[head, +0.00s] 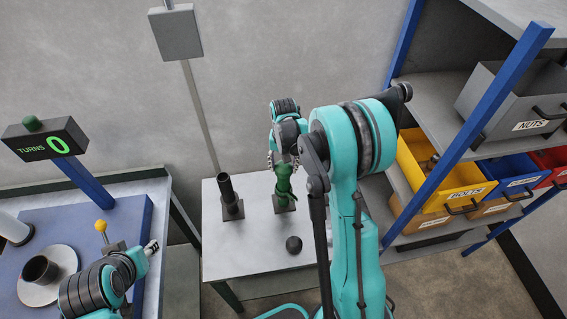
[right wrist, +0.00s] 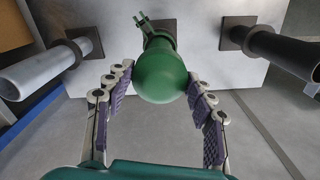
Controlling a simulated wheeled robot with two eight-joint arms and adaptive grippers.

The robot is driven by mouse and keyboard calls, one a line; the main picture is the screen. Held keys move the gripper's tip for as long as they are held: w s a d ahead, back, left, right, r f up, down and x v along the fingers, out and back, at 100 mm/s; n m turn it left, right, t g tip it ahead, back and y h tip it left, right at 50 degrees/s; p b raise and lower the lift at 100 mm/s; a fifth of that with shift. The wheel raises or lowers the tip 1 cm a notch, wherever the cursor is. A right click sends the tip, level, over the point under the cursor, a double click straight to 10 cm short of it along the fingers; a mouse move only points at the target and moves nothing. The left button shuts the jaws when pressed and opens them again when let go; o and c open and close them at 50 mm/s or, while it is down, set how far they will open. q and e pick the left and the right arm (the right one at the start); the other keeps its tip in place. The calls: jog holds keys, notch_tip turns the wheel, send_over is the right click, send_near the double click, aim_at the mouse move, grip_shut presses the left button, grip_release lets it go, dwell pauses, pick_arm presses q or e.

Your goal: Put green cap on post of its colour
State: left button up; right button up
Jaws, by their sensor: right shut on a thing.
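The green cap (right wrist: 161,78) is a rounded dome between the fingers of my right gripper (right wrist: 160,88), which is shut on it. A green post (head: 285,200) stands upright on a dark square base on the white table. In the head view the right gripper (head: 284,158) is directly above this post, and gripper and arm partly hide the cap. In the right wrist view the cap lines up with the post; I cannot tell whether it is fully seated. My left gripper (head: 151,247) is far left, away from the posts; its jaw state is unclear.
A dark post (head: 230,196) stands left of the green one. A light grey post (right wrist: 45,70) shows in the right wrist view. A black cap (head: 293,244) lies on the white table (head: 250,258). Shelves with bins (head: 440,180) stand right; a blue workbench (head: 70,225) stands left.

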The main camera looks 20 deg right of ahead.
jog(key=o, duration=1.2)
notch_tip(320, 180, up, 12)
jog(key=shift+r, duration=0.1)
jog(key=s+a+f+n+t+b, duration=0.2)
jog(key=s+a+f+b, duration=0.1)
jog(key=s, duration=0.3)
jog(key=s+a+f+n+t+b, duration=0.2)
jog(key=s+f+b, duration=0.2)
jog(key=s+b, duration=0.2)
jog(key=s+a+f+n+t+b, duration=0.2)
jog(key=s+a+f+t+b, duration=0.1)
jog(key=s, duration=0.4)
jog(key=shift+s+a+f+b, duration=0.2)
jog(key=shift+f+b, duration=0.15)
jog(key=shift+b, duration=0.3)
jog(key=shift+s+a+f+b, duration=0.15)
jog(key=shift+f+b, duration=0.15)
jog(key=shift+b, duration=0.3)
